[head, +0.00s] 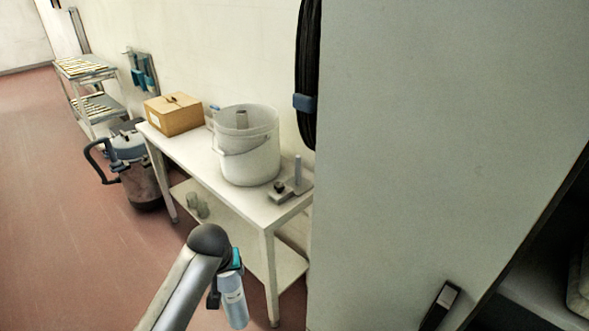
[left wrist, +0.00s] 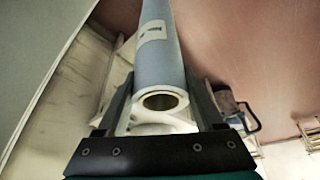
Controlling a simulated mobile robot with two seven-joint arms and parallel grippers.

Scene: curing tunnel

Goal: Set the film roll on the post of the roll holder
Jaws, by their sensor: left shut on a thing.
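The film roll (head: 232,300) is a pale blue-white tube with a small label. My left gripper (head: 224,286) is shut on it, low in front of the table. In the left wrist view the roll (left wrist: 158,65) lies between the two fingers, its open hollow end towards the camera. The roll holder (head: 282,192) stands on the right end of the white table, with a thin upright grey post (head: 298,171) that is bare. The roll is apart from the post, nearer to me and lower. My right gripper is not recognisable in these frames.
A translucent bucket (head: 249,160) stands beside the holder on the table (head: 196,150), with a cardboard box (head: 173,115) further left. A large pale panel (head: 420,130) borders the table on the right. A vacuum-like machine (head: 136,165) stands on the floor at left.

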